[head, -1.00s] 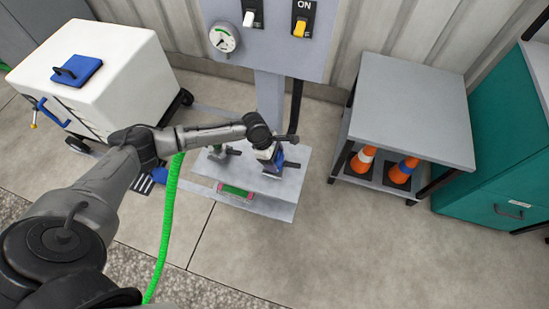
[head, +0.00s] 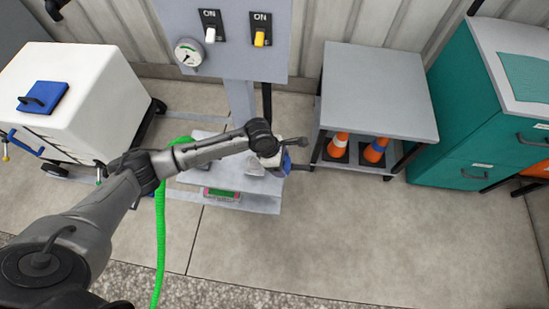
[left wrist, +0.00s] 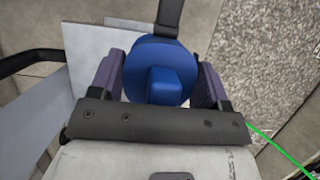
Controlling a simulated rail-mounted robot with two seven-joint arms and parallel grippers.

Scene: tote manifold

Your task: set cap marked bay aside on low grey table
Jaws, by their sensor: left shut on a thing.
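My left gripper (head: 274,158) hangs beside the right edge of the floor plate, left of the low grey table. It is shut on a blue round cap (left wrist: 158,68), which sits between the two purple-grey finger pads in the left wrist view. The cap has a raised block grip on its face, and no readable marking shows. In the head view only a small blue part (head: 287,163) of it shows at the gripper. The low grey table (head: 375,90) stands to the right with a bare flat top. My right gripper is not in view.
Two orange-and-white cones (head: 338,147) stand on the table's lower shelf. A teal cabinet (head: 470,110) is close to the table's right. A grey panel (head: 225,40) with switches rises behind the floor plate. A green hose (head: 160,240) runs beside my left arm. A white cart (head: 75,90) stands at left.

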